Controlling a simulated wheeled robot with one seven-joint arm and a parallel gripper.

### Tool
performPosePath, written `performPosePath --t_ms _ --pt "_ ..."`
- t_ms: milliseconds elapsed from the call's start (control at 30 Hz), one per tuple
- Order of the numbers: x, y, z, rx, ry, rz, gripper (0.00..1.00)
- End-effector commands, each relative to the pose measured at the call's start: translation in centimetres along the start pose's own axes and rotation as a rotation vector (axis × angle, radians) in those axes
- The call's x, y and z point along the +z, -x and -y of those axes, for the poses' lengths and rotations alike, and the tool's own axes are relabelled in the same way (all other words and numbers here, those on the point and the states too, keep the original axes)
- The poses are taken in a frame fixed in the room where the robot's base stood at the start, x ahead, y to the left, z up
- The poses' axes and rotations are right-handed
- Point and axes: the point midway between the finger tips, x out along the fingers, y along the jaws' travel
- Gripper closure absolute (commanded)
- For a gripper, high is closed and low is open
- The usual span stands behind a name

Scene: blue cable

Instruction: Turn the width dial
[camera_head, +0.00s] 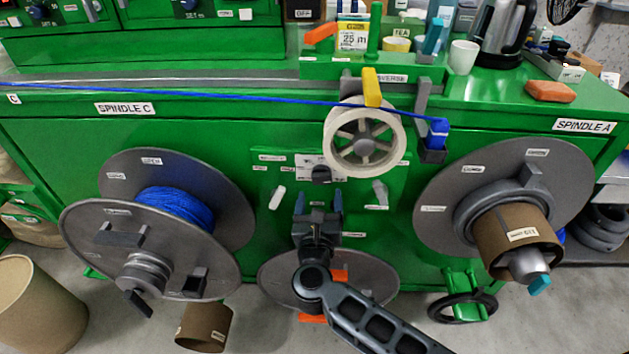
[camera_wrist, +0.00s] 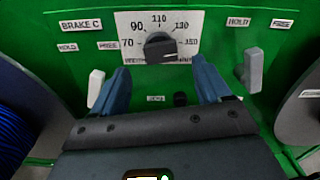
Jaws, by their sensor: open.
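The width dial is a black knob (camera_wrist: 160,46) on a white scale plate (camera_wrist: 128,22) marked from 70 to 150, in the upper middle of the wrist view. Its grip bar lies nearly level, with a small pale mark toward the right, near the 150 side. In the head view my gripper (camera_head: 318,196) is just under the dial. I see no contact.
Pale levers flank the dial, one on the left (camera_wrist: 95,88) and one on the right (camera_wrist: 251,70). The blue cable reel (camera_head: 225,195) is at left and the brown-cored reel (camera_head: 560,175) at right.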

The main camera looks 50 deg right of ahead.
Motion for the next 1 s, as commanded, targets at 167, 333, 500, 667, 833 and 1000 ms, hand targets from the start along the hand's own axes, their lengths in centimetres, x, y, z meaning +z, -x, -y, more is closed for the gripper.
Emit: performPosePath --t_ms 167,333,500,667,833,1000 --pt "0.1 -2.9 -0.1 0.000 0.000 0.001 0.23" --pt "0.1 -4.8 -0.1 0.000 0.001 0.002 0.23" --pt "0.0 -5.6 0.0 0.002 0.003 0.002 0.23" --pt "0.1 -5.7 0.0 0.002 0.003 0.002 0.23" --pt "0.1 -5.7 0.0 0.002 0.003 0.002 0.33" --pt "0.1 -5.7 0.0 0.002 0.003 0.002 0.49"
